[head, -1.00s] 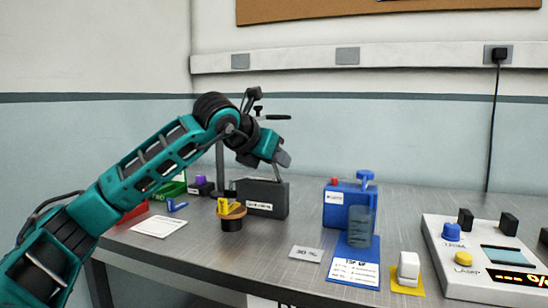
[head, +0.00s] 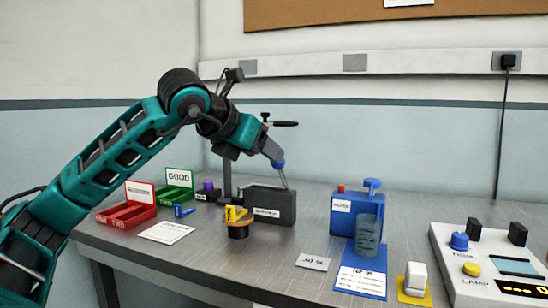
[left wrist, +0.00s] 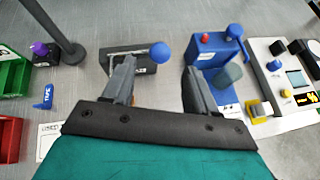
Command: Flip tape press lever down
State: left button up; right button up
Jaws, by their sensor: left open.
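The tape press is a dark grey box (head: 268,206) with a white label, in the middle of the bench. Its thin lever (head: 286,180) stands raised and ends in a blue ball knob (head: 278,163). My left gripper (head: 270,150) is open, just above and beside the knob in the head view. In the left wrist view, the knob (left wrist: 161,52) shows between and beyond the two spread fingers, nearer the left one, and the grey box (left wrist: 126,58) lies partly behind that finger. Contact with the knob cannot be told. My right gripper is not in view.
A blue device (head: 345,208) with a bottle-like part stands right of the press. A roll with a yellow piece (head: 237,222) sits at its front left. Red (head: 127,215) and green (head: 172,194) trays, a dark post and a control panel (head: 490,265) stand around.

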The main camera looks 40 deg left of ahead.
pick_arm(q)
jog(key=v, duration=0.4)
dwell(0.6)
